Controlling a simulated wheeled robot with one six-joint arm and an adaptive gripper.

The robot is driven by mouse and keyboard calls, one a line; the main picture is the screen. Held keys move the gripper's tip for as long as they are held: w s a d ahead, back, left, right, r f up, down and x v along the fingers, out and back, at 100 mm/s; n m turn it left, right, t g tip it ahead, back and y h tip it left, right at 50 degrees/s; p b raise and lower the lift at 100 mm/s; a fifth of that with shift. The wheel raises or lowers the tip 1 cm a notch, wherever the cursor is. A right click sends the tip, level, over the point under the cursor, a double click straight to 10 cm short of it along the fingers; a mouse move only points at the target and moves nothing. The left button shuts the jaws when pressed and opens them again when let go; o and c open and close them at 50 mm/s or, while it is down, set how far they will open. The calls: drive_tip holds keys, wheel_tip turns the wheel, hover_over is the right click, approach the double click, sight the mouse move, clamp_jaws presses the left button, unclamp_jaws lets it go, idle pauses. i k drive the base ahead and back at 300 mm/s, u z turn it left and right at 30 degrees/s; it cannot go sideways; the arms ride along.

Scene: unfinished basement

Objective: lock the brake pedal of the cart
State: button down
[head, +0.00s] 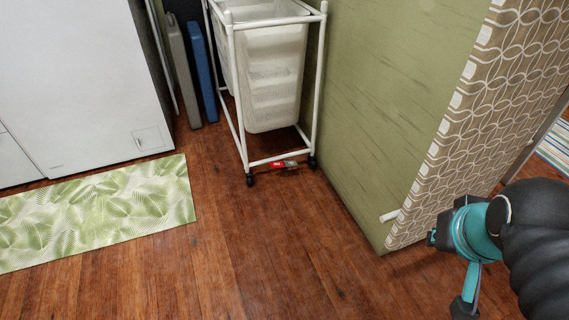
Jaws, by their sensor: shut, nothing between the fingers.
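The cart (238,100) is a white tube frame on black casters, with a translucent white bin (272,75) hung in it. It stands upright in the upper middle of the head view, close to the green wall. A small red brake pedal (278,164) with pale marking and a greyish end sits at the bottom front rail, between the two front casters. Its tilt is too small to tell. My gripper (464,306) is at the lower right, with teal and black parts. It is shut and empty, pointing down, well apart from the cart and pedal.
A white appliance (75,80) stands at the left, with a green leaf-patterned mat (95,212) before it. Grey and blue panels (203,70) lean beside the cart. A green wall (375,90) with a patterned end (490,110) and white peg (389,216) bounds the right. The wooden floor between is clear.

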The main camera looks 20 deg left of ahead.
sight(293, 162)
drive_tip(key=u, duration=0.55)
drive_tip(key=k, duration=0.65)
drive_tip(key=u, duration=0.9)
drive_tip(key=i, duration=1.4)
drive_tip(key=z, duration=0.95)
drive_tip(key=i, duration=0.45)
drive_tip(key=z, duration=0.45)
